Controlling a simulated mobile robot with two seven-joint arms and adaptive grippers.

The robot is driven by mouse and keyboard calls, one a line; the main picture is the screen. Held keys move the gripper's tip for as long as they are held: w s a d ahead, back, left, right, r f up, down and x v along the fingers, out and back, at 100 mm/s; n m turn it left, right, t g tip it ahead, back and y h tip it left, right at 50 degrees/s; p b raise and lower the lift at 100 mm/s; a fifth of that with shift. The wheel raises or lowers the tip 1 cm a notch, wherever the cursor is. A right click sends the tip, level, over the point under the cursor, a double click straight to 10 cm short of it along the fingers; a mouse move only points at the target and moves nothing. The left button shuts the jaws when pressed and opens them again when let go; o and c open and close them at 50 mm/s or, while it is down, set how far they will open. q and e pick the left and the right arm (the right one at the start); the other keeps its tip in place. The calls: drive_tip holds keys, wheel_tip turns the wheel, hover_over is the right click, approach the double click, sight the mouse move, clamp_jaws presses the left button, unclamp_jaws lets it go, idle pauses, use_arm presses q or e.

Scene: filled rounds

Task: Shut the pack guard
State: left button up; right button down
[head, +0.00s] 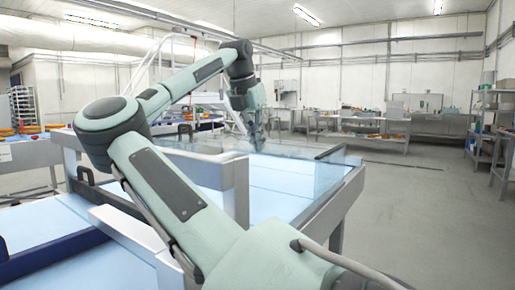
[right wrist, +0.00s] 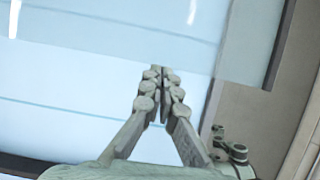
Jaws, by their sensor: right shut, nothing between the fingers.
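The pack guard (head: 290,174) is a clear, see-through panel over the blue-topped packing table in the head view. Its exact tilt is hard to tell through the glass. In the right wrist view a greyish see-through pane (right wrist: 247,42), which looks like part of the guard, covers the upper right. My right gripper (head: 256,146) is at the far side of the guard in the head view, pointing down. In the right wrist view its fingertips (right wrist: 158,70) are together and empty, over the blue surface; whether they touch the guard cannot be told. My left gripper is not in view.
The blue table top (head: 275,198) has a grey metal frame (head: 345,200) along its right side. A grey upright post (head: 236,190) stands near my right arm. Grey floor (head: 420,220) to the right is clear. Shelves (head: 488,125) and benches stand farther back.

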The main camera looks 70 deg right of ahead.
drive_tip(key=s+v, duration=0.1)
drive_tip(key=v, duration=0.9)
drive_tip(key=shift+w+a+r, duration=0.15)
drive_tip(key=shift+w+a, duration=0.2)
drive_tip(key=shift+w, duration=0.15)
